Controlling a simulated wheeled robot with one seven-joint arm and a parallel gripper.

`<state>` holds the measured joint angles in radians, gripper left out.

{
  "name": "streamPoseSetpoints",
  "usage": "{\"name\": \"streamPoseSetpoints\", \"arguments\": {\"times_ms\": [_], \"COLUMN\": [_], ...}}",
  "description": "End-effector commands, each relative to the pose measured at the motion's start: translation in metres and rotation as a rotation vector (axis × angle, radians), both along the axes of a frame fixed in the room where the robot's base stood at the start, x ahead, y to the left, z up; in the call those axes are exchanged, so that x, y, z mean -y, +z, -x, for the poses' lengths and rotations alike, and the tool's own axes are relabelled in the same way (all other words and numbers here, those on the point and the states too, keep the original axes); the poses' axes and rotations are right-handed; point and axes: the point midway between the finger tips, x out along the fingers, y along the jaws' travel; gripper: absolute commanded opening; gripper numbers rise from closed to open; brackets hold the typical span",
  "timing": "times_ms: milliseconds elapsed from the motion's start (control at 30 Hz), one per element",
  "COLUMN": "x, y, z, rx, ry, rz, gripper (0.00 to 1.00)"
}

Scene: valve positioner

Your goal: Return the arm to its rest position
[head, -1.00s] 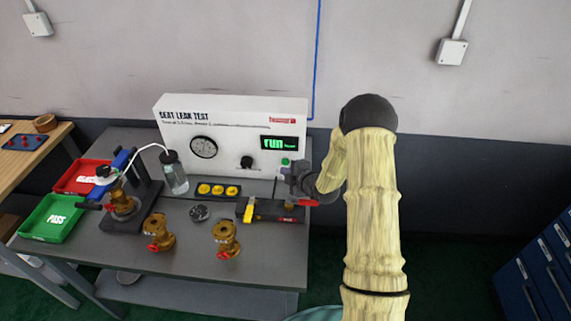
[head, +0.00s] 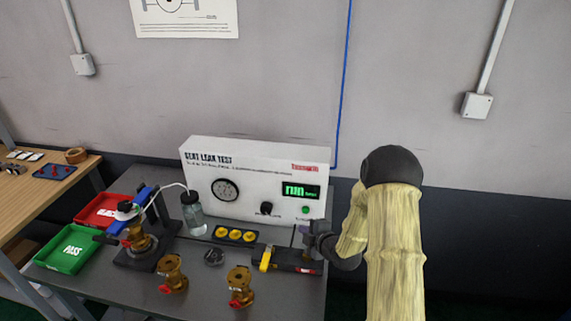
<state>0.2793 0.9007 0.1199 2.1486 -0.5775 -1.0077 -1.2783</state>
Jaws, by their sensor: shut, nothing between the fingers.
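My arm, in a pale yellow ribbed sleeve, rises at the right of the head view and bends down towards the bench. My gripper (head: 312,240) is at the bench's right end, in front of the seat leak test panel (head: 258,178) and close by the black holder with yellow and red parts (head: 284,259). It is small and partly hidden by the wrist. It is shut with nothing seen in it. I cannot tell whether it touches the holder. The panel's green display (head: 301,191) is lit.
Two brass valves (head: 172,274) (head: 240,287) stand at the bench front. A clamp fixture (head: 137,240) holds another brass valve at left, near a green tray (head: 68,249), a red tray (head: 101,211) and a bottle (head: 193,212). The space right of my arm is clear.

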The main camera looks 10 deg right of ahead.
Motion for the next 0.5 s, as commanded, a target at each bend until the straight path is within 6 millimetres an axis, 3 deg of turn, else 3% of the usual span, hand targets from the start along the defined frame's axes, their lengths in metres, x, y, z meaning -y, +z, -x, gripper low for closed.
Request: {"name": "streamPoseSetpoints", "arguments": {"times_ms": [267,500], "x": [0.002,0.01], "y": [0.017,0.056], "z": [0.008,0.048], "rx": [-0.102,-0.363], "ry": [-0.073,-0.334], "rz": [-0.032,-0.151], "gripper": [0.0,0.0]}}
